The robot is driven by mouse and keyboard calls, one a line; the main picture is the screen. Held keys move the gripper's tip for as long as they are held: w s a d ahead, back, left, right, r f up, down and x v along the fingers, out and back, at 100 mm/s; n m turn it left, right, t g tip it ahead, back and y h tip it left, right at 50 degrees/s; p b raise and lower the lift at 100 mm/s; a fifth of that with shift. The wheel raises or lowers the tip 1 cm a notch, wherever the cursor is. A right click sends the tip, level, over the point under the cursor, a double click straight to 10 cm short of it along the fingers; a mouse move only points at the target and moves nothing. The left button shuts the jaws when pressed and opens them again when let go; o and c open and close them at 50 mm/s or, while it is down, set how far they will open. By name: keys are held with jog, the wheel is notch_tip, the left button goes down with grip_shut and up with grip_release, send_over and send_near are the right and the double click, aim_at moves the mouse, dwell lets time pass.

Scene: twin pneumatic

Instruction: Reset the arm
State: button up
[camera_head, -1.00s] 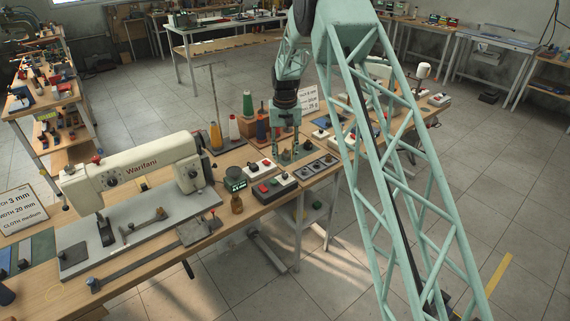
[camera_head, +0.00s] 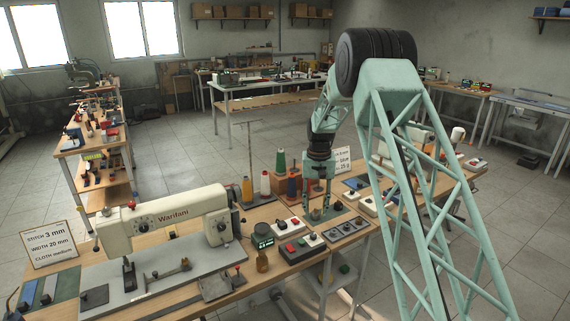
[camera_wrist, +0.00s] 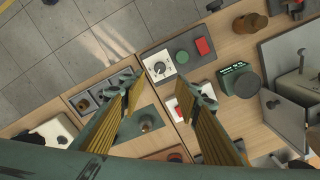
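My gripper (camera_head: 318,207) hangs from my pale green arm, pointing down over the middle of the workbench (camera_head: 262,213). In the wrist view its two fingers (camera_wrist: 162,90) are spread wide apart with nothing between them, so it is open and empty. Below and between the fingers lie a green plate (camera_wrist: 128,127) with a small brown knob and the edge of a control box (camera_wrist: 160,64) with a white dial. I cannot tell from these views whether the fingertips touch anything.
A cream sewing machine (camera_head: 165,216) stands to the left on the bench. Open floor (camera_head: 205,150) lies behind the bench.

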jog(key=s+r+t+b, duration=0.1)
jog(key=s+r, duration=1)
jog(key=r, duration=0.2)
jog(key=s+r+t+b, duration=0.1)
jog(key=s+r, duration=0.9)
jog(key=r, duration=0.4)
jog(key=s+r+n+t+b, duration=0.1)
jog(key=s+r, duration=0.3)
jog(key=s, duration=1)
jog(key=s+r+b, duration=0.1)
jog(key=s+r, duration=0.3)
jog(key=s, duration=1)
jog(key=s+f, duration=0.2)
jog(key=s, duration=0.7)
jog(key=s+f+t, duration=0.1)
jog(key=s+f, duration=0.1)
jog(key=s, duration=0.8)
jog(key=shift+d+n+b, duration=0.25)
jog(key=shift+n+b, duration=0.05)
jog(key=shift+b, duration=0.05)
jog(key=shift+c, duration=0.2)
